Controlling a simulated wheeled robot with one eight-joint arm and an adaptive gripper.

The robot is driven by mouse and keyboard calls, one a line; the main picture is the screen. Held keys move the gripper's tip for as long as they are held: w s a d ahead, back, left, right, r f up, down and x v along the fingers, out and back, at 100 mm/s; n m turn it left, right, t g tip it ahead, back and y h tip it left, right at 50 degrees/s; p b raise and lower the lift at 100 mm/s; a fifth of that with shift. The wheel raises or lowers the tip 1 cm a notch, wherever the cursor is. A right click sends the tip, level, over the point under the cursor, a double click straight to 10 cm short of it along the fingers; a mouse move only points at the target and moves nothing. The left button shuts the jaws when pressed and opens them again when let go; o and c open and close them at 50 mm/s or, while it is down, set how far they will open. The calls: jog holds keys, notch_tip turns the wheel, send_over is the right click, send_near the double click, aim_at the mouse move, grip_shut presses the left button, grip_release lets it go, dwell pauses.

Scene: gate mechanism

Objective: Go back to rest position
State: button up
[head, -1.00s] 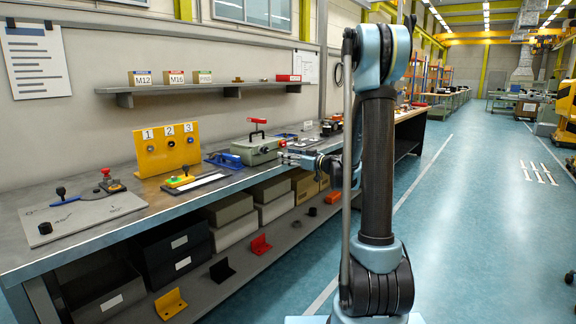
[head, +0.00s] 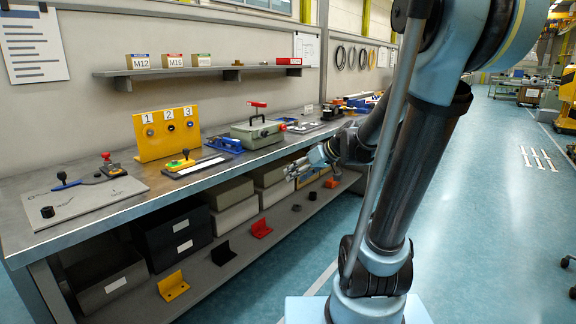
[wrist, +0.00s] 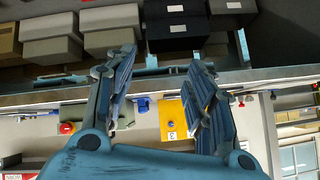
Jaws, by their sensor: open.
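My gripper (head: 300,170) is in front of the workbench's front edge, to the right of the green-grey box with the red handle (head: 257,131). It is apart from the bench and holds nothing. In the wrist view my gripper (wrist: 155,75) shows its two fingers spread wide with nothing between them. The wrist view is turned over, with the bench's lower shelf at the top and the bench top below. The yellow numbered panel (head: 167,133) stands on the bench and shows between the fingers in the wrist view (wrist: 173,118).
The workbench (head: 110,207) runs along the wall. A grey plate with a lever (head: 98,190) lies at its left end. Dark and grey bins (head: 180,238) and several angle brackets, one yellow (head: 173,286), sit on the lower shelf. The blue floor (head: 490,200) at right is open.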

jog(key=s+d+f+m+g+h, duration=0.1)
jog(key=s+d+f+m+h, duration=0.2)
jog(key=s+d, duration=0.4)
jog(key=s+d+f+m+g+h, duration=0.2)
jog(key=s+d+f+m+h, duration=0.2)
jog(key=s, duration=1.1)
jog(key=d+f+h, duration=0.1)
jog(key=d+f, duration=0.2)
jog(key=d, duration=0.1)
jog(key=shift+s+d+f, duration=0.15)
jog(key=shift+d+f, duration=0.1)
jog(key=shift+f, duration=0.1)
